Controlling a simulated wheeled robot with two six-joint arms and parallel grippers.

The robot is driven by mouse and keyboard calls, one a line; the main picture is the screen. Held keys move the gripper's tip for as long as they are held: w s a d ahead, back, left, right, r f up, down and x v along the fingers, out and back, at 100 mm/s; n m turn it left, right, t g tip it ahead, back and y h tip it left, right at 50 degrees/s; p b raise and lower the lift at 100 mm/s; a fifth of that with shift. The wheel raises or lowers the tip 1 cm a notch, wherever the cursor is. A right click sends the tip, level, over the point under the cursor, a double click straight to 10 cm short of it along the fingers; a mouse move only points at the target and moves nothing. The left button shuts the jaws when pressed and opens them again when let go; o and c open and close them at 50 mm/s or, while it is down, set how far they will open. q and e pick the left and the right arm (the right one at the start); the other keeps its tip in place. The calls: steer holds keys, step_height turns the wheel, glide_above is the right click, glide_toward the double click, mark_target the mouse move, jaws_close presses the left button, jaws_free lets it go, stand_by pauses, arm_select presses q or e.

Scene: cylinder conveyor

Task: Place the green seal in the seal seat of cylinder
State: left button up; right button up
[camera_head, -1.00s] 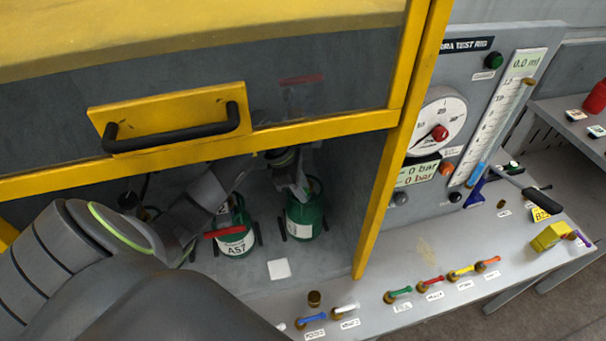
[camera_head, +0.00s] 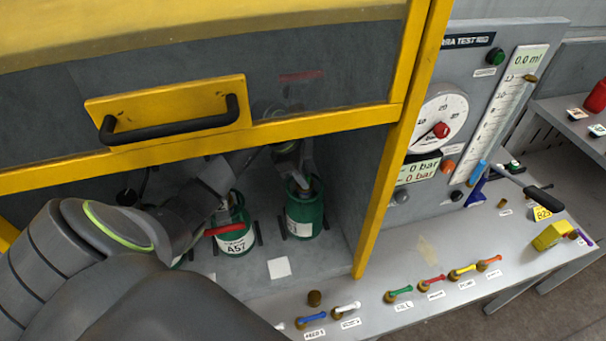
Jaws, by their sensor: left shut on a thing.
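Two green cylinders with white labels stand inside the yellow-framed cabinet. The one labelled A57 (camera_head: 236,240) is at the left, with a red bar at its neck. The other cylinder (camera_head: 304,216) is to its right. My left arm reaches in under the raised front panel. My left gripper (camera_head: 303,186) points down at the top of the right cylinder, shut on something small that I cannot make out. The green seal cannot be told apart here, and the seal seat is hidden by the fingers. My right gripper is not in view.
The yellow-framed panel with a black handle (camera_head: 170,122) hangs above my arm. A yellow post (camera_head: 385,190) bounds the cabinet on the right. A white square (camera_head: 279,268) lies on its floor. Coloured valve levers (camera_head: 430,286) line the bench front.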

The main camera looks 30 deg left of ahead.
arm_select(q)
steer(key=o, duration=1)
steer(key=shift+f, duration=0.1)
steer(key=shift+c, duration=0.2)
steer(key=shift+r+p, duration=0.25)
steer(key=shift+p, duration=0.1)
steer(key=s+a+r+b, duration=0.1)
steer(key=s+a+b, duration=0.2)
steer(key=a, duration=0.3)
steer(key=s+a+r+b, duration=0.1)
steer(key=s+a+b, duration=0.2)
steer(key=a+b, duration=0.2)
steer(key=shift+a+r, duration=0.3)
steer(key=shift+a, duration=0.1)
steer(key=shift+d, duration=0.1)
